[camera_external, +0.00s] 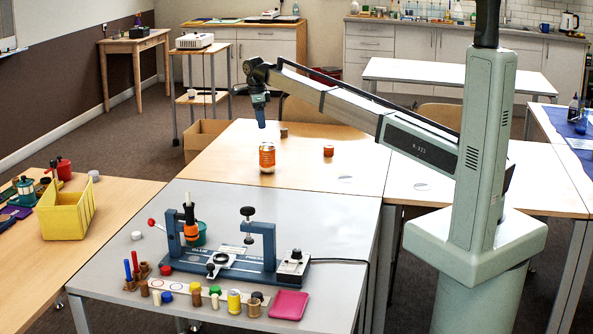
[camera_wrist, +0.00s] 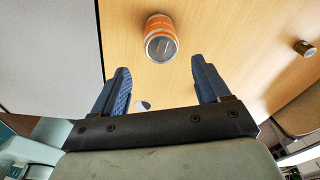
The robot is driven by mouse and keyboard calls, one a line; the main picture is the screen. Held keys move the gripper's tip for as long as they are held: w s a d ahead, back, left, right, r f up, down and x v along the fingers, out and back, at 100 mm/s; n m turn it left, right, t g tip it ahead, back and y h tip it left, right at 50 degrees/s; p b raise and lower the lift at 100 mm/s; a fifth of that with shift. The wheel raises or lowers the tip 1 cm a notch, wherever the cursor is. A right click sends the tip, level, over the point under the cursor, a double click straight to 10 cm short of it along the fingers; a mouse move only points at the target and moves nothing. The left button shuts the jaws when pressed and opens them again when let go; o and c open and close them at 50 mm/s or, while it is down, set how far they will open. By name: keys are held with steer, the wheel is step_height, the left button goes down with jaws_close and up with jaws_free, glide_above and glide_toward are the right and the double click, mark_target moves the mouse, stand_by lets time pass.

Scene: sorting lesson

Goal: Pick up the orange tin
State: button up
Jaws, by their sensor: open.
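The orange tin (camera_external: 267,158) stands upright on the wooden table, with an orange and white label. In the wrist view the tin (camera_wrist: 160,38) shows its grey metal top, beyond my fingertips and roughly midway between them. My gripper (camera_external: 261,122) points down above the tin, with a gap between them. In the wrist view my gripper (camera_wrist: 161,75) has its two blue fingers wide apart with nothing between them.
A red-orange cap-like piece (camera_external: 328,151) and a small brown piece (camera_external: 284,132) stand on the same table. The grey table (camera_external: 330,215) in front carries a blue fixture (camera_external: 235,262) and several small parts. The wood around the tin is clear.

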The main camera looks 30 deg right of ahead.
steer(key=w+d+m, duration=0.3)
steer(key=d, duration=1.6)
steer(key=m+y, duration=0.1)
steer(key=m, duration=0.1)
glide_above(329, 146)
step_height(329, 146, down, 13)
steer(key=shift+w+d+f, duration=0.1)
steer(key=shift+f, duration=2.65)
steer(key=c, duration=1.1)
